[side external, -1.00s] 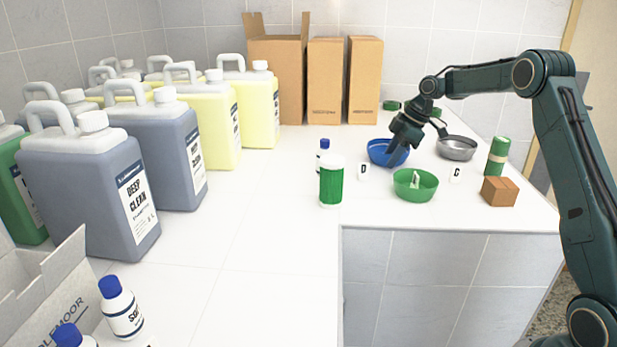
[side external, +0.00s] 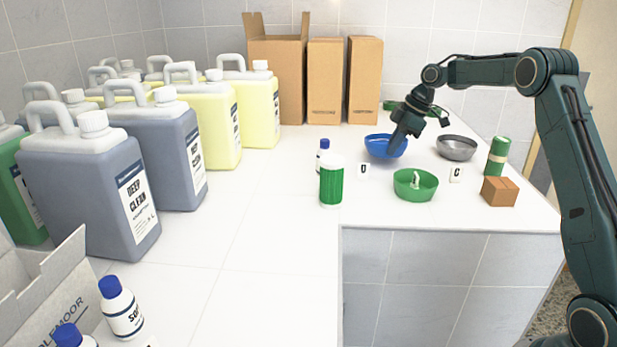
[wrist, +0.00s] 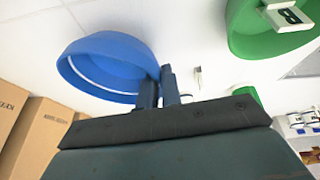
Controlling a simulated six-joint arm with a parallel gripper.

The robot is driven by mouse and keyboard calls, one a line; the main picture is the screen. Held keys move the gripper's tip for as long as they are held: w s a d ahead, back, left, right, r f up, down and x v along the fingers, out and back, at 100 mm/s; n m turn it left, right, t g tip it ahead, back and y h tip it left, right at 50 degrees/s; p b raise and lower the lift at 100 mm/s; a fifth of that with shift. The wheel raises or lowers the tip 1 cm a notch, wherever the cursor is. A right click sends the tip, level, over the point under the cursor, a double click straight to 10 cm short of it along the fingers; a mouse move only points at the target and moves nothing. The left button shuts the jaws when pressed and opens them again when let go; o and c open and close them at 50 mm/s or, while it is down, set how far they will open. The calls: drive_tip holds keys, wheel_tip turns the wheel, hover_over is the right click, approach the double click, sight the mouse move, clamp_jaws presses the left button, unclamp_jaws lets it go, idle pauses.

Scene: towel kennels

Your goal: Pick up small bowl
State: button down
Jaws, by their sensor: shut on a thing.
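The blue bowl (side external: 384,148) is at the far side of the counter, left of the metal pan. My gripper (side external: 398,146) reaches down from above right onto its right side. In the wrist view the blue bowl (wrist: 105,65) fills the upper left, and the fingers (wrist: 160,84) are shut on its right rim. The bowl looks slightly tilted. I cannot tell whether it is clear of the counter. A green bowl (side external: 402,190) stands nearer the camera, apart from it. In the wrist view the green bowl (wrist: 245,38) holds a white tag marked B.
A metal pan (side external: 457,150), green roll (side external: 497,156) and brown block (side external: 499,191) stand to the right. Tags D (side external: 363,170) and C (side external: 456,174) stand in front. Cardboard boxes (side external: 326,82) are behind, jugs (side external: 180,130) left.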

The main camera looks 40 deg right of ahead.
wheel_tip(320, 180, up, 5)
drive_tip(key=shift+d+f, duration=0.1)
drive_tip(key=shift+f, duration=0.1)
drive_tip(key=shift+w+r, duration=0.15)
drive_tip(key=shift+r, duration=1)
drive_tip(key=shift+r, duration=0.15)
